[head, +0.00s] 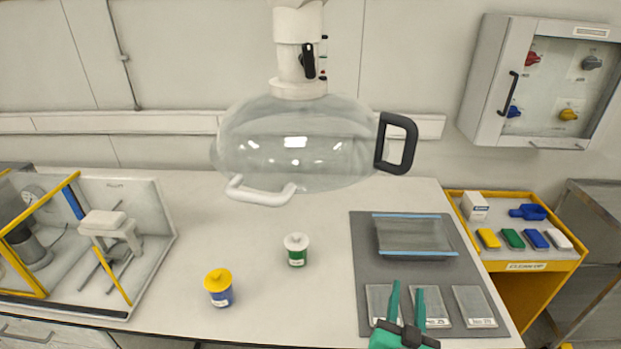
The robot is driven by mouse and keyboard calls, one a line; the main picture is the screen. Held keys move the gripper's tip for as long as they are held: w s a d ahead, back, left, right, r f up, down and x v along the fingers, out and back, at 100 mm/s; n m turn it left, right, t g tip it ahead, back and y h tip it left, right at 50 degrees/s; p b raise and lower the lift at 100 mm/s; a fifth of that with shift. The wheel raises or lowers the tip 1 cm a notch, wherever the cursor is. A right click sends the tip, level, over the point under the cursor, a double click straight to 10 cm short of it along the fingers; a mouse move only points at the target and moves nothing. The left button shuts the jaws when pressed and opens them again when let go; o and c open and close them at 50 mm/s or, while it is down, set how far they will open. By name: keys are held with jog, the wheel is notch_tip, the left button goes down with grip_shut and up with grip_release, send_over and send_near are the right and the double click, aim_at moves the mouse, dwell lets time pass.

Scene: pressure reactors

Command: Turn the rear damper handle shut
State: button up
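A small black damper handle (308,61) sits on the front right of the white duct (288,60) above the clear glass hood (296,143). It looks roughly upright, with its knob end at the top. I cannot tell from this view whether the damper is open or shut. My gripper (407,292) is at the bottom right, over the front of the grey mat. Its two green fingers point up and stand apart with nothing between them. It is well below and to the right of the handle, touching neither handle nor hood.
The hood has a black loop handle (395,143) at right and a white handle (262,190) in front. Two jars, yellow-lidded (219,288) and white-lidded (296,249), stand on the bench. A clear tray (414,236) lies on the mat (362,262). A balance enclosure (150,240) stands left.

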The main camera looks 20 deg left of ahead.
jog(key=w+r+t+y, duration=0.1)
jog(key=w+r, duration=0.3)
jog(key=r, duration=0.6)
jog(key=w+r+y, duration=0.1)
jog(key=w+r, duration=0.4)
jog(key=r, duration=0.5)
notch_tip(320, 180, up, 18)
jog(key=s+a+n+y, duration=0.1)
jog(key=n+y, duration=0.1)
jog(key=y, duration=0.1)
jog(key=s+a+r+n+y, duration=0.2)
jog(key=s+a+r, duration=0.1)
jog(key=a+r, duration=0.15)
jog(key=n+g+y, duration=0.3)
jog(key=n+y, duration=0.1)
jog(key=n, duration=0.3)
send_near(311, 63)
jog(key=x, duration=0.9)
jog(key=shift+s, duration=0.1)
